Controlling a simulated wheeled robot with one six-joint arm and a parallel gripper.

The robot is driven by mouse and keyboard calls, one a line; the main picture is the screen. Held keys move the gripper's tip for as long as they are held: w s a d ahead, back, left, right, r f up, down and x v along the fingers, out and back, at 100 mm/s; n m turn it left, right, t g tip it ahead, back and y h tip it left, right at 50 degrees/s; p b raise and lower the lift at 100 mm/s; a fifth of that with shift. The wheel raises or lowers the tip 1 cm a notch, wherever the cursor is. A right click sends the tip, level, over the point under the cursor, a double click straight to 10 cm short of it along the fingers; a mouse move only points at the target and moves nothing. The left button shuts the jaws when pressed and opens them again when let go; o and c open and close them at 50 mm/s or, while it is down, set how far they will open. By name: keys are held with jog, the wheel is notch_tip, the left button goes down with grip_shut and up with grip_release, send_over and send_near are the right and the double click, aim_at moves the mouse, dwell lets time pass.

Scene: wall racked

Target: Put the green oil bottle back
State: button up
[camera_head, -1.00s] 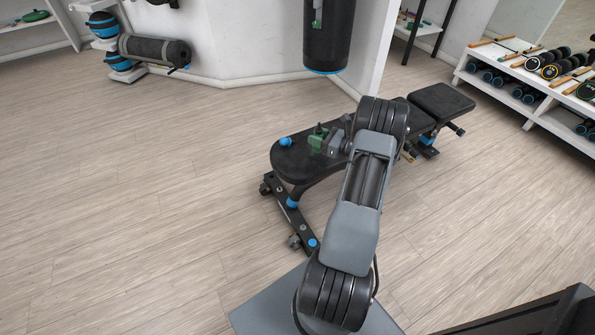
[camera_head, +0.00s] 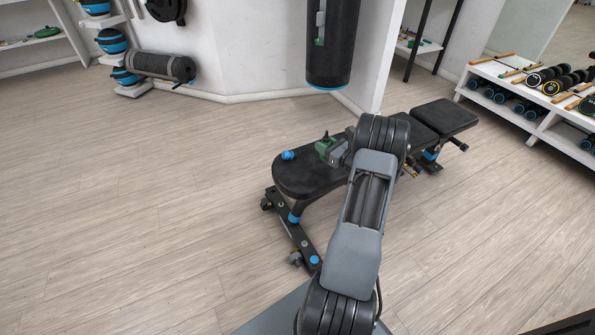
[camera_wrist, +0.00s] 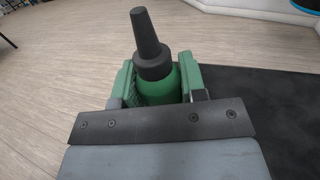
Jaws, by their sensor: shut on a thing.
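The green oil bottle (camera_wrist: 160,88) has a dark conical nozzle and stands upright between the green finger pads of my gripper (camera_wrist: 157,84) in the wrist view. The gripper is shut on it. In the head view my gripper (camera_head: 327,148) holds the bottle over the black pad of the weight bench (camera_head: 301,176). Whether the bottle touches the pad cannot be told. The bottle's lower part is hidden by the gripper.
A blue object (camera_head: 288,155) lies on the bench's near end. A punching bag (camera_head: 333,45) hangs behind. A white dumbbell rack (camera_head: 547,122) stands right, a ball stand (camera_head: 133,91) and rolled mat (camera_head: 157,67) back left. The left floor is clear.

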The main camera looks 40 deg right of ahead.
jog(key=shift+w+a+f+b, duration=0.55)
jog(key=shift+w+a+f, duration=0.45)
jog(key=shift+a+f, duration=0.35)
jog(key=shift+w+a+f+b, duration=0.5)
jog(key=shift+w+a+f, duration=0.55)
jog(key=shift+a+f, duration=0.25)
jog(key=shift+w+a+f+b, duration=0.55)
jog(key=shift+w+a+f, duration=0.45)
jog(key=shift+a+f, duration=0.3)
jog(key=shift+f+b, duration=0.7)
jog(key=shift+f, duration=0.7)
jog(key=shift+f, duration=0.15)
jog(key=o, duration=1)
jog(key=shift+c, duration=0.2)
